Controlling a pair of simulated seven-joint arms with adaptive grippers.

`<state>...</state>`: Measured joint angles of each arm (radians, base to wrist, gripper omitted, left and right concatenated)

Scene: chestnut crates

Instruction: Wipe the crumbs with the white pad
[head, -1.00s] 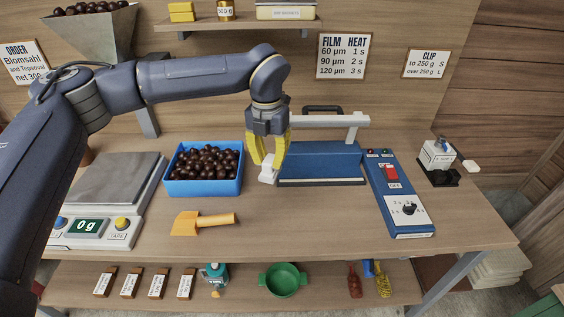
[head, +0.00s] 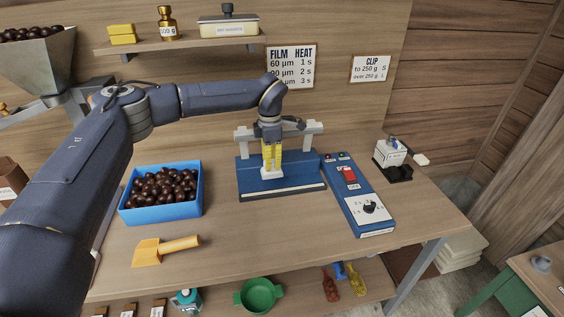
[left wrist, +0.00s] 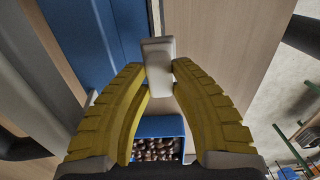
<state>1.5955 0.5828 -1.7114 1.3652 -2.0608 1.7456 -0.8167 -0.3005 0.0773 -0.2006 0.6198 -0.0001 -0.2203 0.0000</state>
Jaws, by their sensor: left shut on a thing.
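My left gripper (head: 271,160) has yellow fingers and is shut on the white pad (head: 271,174). In the head view it is in front of or over the blue sealer (head: 300,180), with only a small part of the pad showing below the fingers. In the left wrist view the pad (left wrist: 157,50) stands out between the fingertips (left wrist: 158,75), with the sealer's blue face to its left. I cannot tell whether the pad touches anything. I cannot make out any crumbs. My right gripper is not in view.
A blue crate of chestnuts (head: 165,214) stands left of the sealer. An orange scoop (head: 165,250) lies in front of the crate. A blue control box (head: 352,205) is right of the sealer. The bench front (head: 270,225) is clear. A green bowl (head: 258,296) is on the lower shelf.

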